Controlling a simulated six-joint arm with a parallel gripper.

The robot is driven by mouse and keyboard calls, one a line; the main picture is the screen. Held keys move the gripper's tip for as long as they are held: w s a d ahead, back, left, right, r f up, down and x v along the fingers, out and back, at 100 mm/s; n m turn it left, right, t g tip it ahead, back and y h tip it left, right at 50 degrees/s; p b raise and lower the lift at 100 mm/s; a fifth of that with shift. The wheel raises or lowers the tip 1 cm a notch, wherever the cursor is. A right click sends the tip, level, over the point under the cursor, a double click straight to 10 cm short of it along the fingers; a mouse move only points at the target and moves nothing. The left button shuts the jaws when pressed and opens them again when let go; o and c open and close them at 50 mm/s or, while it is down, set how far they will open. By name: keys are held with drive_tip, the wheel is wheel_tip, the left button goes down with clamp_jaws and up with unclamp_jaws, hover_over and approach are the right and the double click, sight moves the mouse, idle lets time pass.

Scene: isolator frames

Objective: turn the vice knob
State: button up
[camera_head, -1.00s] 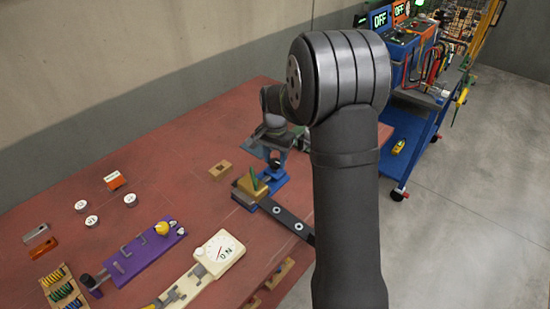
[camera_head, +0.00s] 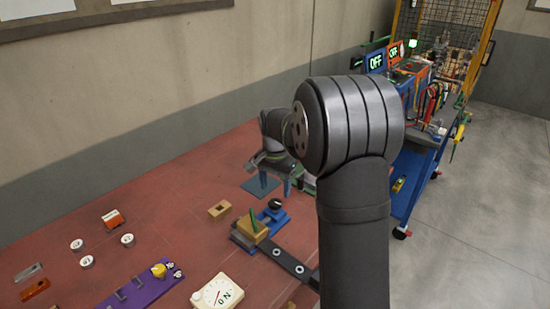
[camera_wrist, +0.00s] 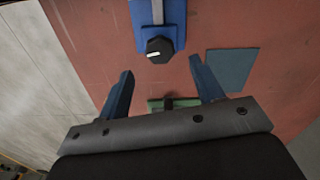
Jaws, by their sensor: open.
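The vice knob is a black, many-sided knob with a white mark (camera_wrist: 159,49), at the end of the blue vice base (camera_wrist: 174,14) in the wrist view. In the head view the knob (camera_head: 275,204) stands on the blue base, beside a wooden block with a green piece (camera_head: 252,227). My gripper (camera_wrist: 158,80) is open and empty, its two blue fingers wide apart. In the wrist view the knob lies beyond the fingertips, between their lines and not touched. In the head view my gripper (camera_head: 275,180) is behind the vice, apart from the knob.
A flat blue-grey square (camera_wrist: 232,68) lies on the red table beside the right finger. A green object (camera_wrist: 170,103) shows between the fingers. In the head view, a wooden block with a hole (camera_head: 219,210) and a dark bar (camera_head: 290,262) lie near the vice.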

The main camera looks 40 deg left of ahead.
sight(275, 202)
wheel_tip(275, 202, up, 12)
idle(0.3)
idle(0.4)
wheel_tip(275, 202, down, 18)
drive_tip(key=shift+r, duration=0.2)
idle(0.4)
